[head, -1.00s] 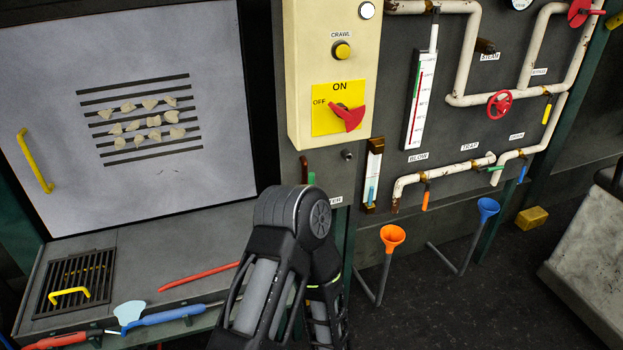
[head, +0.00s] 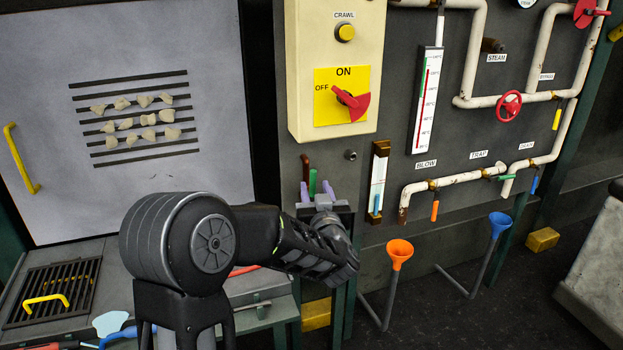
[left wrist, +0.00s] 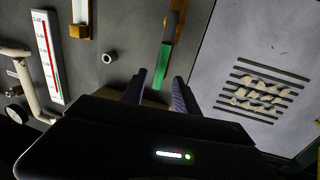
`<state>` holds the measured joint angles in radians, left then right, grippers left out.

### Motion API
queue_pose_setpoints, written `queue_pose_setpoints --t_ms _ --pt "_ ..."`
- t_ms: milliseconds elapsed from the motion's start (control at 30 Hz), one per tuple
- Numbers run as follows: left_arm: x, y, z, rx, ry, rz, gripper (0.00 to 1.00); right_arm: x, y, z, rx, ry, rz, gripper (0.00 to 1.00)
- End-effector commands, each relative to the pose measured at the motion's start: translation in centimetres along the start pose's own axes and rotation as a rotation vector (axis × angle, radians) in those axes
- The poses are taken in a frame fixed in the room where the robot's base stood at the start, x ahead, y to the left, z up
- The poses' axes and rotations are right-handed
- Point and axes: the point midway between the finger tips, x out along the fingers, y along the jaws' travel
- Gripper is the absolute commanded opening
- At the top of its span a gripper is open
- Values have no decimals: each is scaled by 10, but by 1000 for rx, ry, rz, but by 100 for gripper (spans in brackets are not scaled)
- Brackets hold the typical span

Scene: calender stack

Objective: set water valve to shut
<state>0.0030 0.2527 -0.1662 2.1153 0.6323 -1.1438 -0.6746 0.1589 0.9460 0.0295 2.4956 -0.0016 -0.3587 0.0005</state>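The water valve shows as a short green handle (head: 312,181) beside a brown pipe piece (head: 305,163), on the dark panel below the cream switch box. In the left wrist view the green handle (left wrist: 162,66) hangs below the brown piece (left wrist: 174,25). My left gripper (head: 317,190) is just below and in front of the handle. Its two fingers are spread, and in the left wrist view the handle's lower end lies between and just beyond the fingertips (left wrist: 158,88). I cannot tell whether they touch. The valve's label is hidden behind my arm. My right gripper is out of view.
The cream box (head: 332,60) with its red ON/OFF switch (head: 352,103) is just above. A sight gauge (head: 377,185) and the blow valve (head: 435,210) are to the right. Orange (head: 399,253) and blue (head: 500,223) funnels stand lower right. A grated ledge (head: 55,290) is lower left.

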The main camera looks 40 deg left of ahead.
Motion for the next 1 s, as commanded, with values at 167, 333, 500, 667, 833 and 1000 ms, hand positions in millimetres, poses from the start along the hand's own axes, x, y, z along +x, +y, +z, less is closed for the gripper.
queue_pose_setpoints --t_ms 167,333,500,667,833,1000 --pt "4 0 0 1 -1 1 37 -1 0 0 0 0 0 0" --pt "21 0 1 1 -2 0 37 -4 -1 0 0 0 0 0" --pt "48 0 1 1 -3 1 37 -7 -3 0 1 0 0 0" --pt "69 1 1 0 -2 3 37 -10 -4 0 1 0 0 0" --pt "78 1 2 1 -3 3 37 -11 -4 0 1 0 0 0" --pt "78 1 2 0 -3 4 37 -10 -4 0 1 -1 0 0"
